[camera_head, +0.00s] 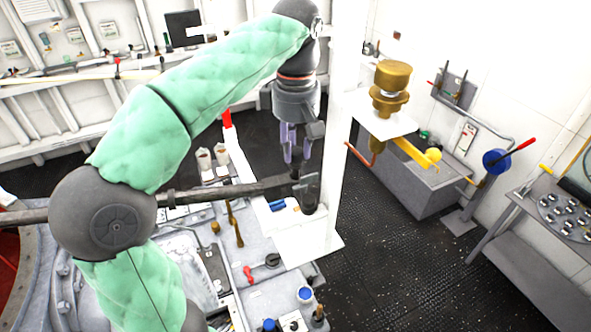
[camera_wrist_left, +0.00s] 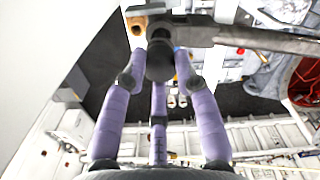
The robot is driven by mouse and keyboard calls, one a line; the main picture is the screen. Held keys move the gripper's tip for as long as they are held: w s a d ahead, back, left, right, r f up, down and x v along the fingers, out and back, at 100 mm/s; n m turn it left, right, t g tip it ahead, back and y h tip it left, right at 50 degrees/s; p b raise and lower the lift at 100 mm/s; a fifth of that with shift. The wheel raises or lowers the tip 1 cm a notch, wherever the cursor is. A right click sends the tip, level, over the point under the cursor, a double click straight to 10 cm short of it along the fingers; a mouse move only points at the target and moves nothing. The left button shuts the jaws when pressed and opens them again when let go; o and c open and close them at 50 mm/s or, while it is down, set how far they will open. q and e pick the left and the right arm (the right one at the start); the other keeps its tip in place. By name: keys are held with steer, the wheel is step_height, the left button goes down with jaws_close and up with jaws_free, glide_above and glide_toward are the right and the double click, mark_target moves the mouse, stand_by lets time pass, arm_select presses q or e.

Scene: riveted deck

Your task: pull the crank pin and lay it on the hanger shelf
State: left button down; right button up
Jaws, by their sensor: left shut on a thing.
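My left gripper (camera_head: 295,160), with purple fingers, points down above the end of a dark crank arm (camera_head: 235,189). In the left wrist view its fingers (camera_wrist_left: 158,62) are closed around a dark round pin (camera_wrist_left: 160,60), which I take as the crank pin. The pin is right at the crank arm (camera_wrist_left: 205,35); whether it is still seated in it I cannot tell. A white plate (camera_head: 318,247), likely the hanger shelf, joins a tall white upright (camera_head: 345,100) just right of the gripper. My right gripper is not in view.
A brass fitting (camera_head: 390,85) stands on another white ledge right of the upright. A blue item (camera_head: 277,205) lies near the crank end. A grey machine top with levers and caps lies below. Dark deck floor (camera_head: 390,260) is open at the right.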

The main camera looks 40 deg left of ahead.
arm_select(q)
steer(key=shift+r, duration=1.5)
steer(key=shift+r, duration=0.25)
steer(key=shift+r, duration=0.3)
